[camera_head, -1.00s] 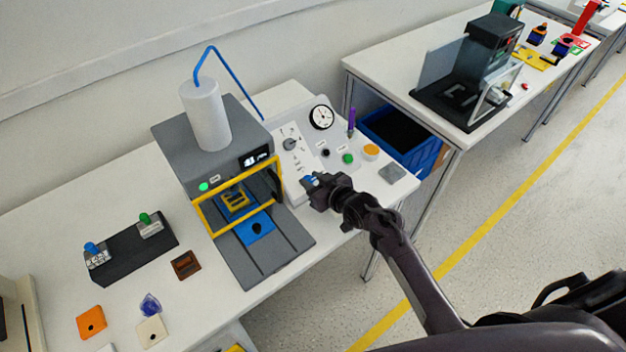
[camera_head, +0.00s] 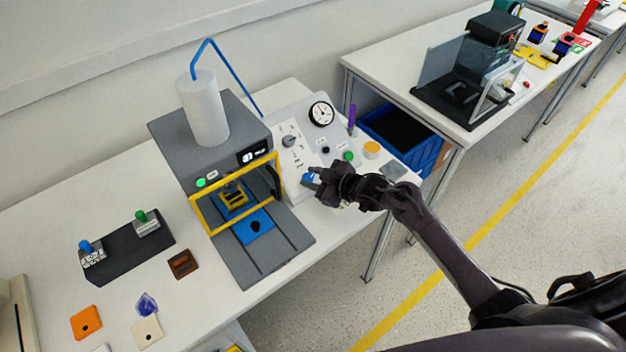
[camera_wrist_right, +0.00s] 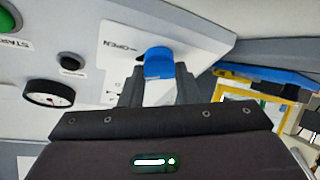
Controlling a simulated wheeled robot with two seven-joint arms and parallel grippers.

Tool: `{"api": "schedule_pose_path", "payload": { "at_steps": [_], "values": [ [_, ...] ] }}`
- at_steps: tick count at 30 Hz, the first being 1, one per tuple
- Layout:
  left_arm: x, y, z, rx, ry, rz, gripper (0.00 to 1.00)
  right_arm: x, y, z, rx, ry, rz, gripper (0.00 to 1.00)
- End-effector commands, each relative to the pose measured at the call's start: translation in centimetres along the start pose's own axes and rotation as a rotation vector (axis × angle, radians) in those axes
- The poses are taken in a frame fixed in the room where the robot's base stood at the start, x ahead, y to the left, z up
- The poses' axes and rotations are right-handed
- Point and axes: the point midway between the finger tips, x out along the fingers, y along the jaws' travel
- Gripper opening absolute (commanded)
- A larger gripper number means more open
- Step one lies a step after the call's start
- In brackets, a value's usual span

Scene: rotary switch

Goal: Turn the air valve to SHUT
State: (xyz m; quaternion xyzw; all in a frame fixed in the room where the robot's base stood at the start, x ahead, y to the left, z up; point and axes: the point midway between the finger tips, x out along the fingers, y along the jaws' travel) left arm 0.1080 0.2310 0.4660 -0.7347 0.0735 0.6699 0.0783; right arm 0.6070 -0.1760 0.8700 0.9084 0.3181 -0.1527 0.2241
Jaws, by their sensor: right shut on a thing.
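The air valve has a blue handle (camera_wrist_right: 158,62) on the sloped white control panel (camera_head: 316,113). In the head view only a small blue part of the handle (camera_head: 308,179) shows beside the fingers. My right gripper (camera_head: 315,178) is shut on the blue handle. In the right wrist view its two fingers (camera_wrist_right: 159,85) stand on either side of the handle. The word OPEN (camera_wrist_right: 122,45) with a line is printed on the panel next to the handle. A SHUT label cannot be made out. My left gripper is not in view.
A grey press (camera_head: 185,133) with a yellow-framed guard stands left of the panel. The panel also carries a dial gauge (camera_head: 321,113), a green START button (camera_head: 348,156), a black button (camera_head: 325,150) and a grey rotary knob (camera_head: 289,141).

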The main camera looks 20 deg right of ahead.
Motion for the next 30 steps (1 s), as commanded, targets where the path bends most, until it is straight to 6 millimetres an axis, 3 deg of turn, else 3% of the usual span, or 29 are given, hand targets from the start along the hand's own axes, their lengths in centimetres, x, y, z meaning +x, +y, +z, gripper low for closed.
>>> {"api": "schedule_pose_path", "payload": {
  "at_steps": [30],
  "values": [
    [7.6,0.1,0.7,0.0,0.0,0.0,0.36,0.2,0.2,0.1,-0.811,0.001,-0.42,0.06]
  ]
}}
